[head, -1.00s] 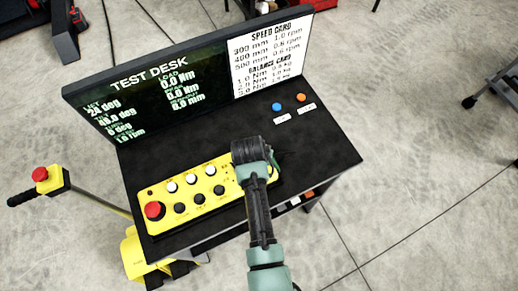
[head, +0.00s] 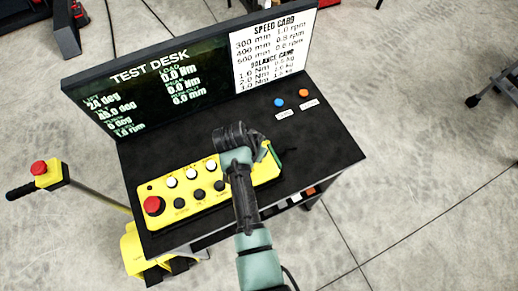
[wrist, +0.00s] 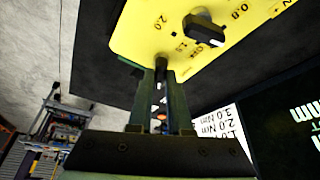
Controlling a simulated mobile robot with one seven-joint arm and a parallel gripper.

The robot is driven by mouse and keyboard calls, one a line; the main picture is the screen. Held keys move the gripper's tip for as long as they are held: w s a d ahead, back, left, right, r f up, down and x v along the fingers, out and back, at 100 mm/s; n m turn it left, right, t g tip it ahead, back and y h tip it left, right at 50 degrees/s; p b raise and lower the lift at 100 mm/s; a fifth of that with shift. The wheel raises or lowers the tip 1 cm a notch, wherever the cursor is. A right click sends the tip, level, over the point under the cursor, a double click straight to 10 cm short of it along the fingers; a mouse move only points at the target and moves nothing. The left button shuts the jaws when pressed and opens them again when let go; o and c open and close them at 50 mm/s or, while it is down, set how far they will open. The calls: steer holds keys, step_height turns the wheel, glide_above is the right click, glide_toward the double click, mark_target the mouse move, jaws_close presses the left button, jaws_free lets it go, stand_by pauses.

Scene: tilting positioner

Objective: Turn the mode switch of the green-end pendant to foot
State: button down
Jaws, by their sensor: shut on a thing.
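The yellow pendant (head: 183,218) lies on the black desk with a red button at its left end, white buttons and black knobs. A dark green piece (head: 284,160) shows at its right end. My gripper (head: 232,140) is over the right part and hides what is under it there. In the wrist view, the fingers (wrist: 161,68) meet the pendant (wrist: 138,35) near its edge and are shut on a small dark part. I cannot read its label, nor tell for sure that it is the mode switch. A black knob (wrist: 204,30) with a number scale stands apart from the fingers.
The desk's screen and white card (head: 272,48) stand behind the pendant. A blue button (head: 279,103) and an orange button (head: 304,94) are at the desk's right back. The desk top (head: 325,150) right of the pendant is clear. A yellow handle with a red button (head: 40,170) stands at left.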

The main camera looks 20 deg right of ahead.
steer(key=c, duration=0.8)
jaws_free()
steer(key=shift+c, duration=0.2)
steer(key=b+v, duration=0.1)
steer(key=v, duration=1.2)
steer(key=shift+b, duration=0.3)
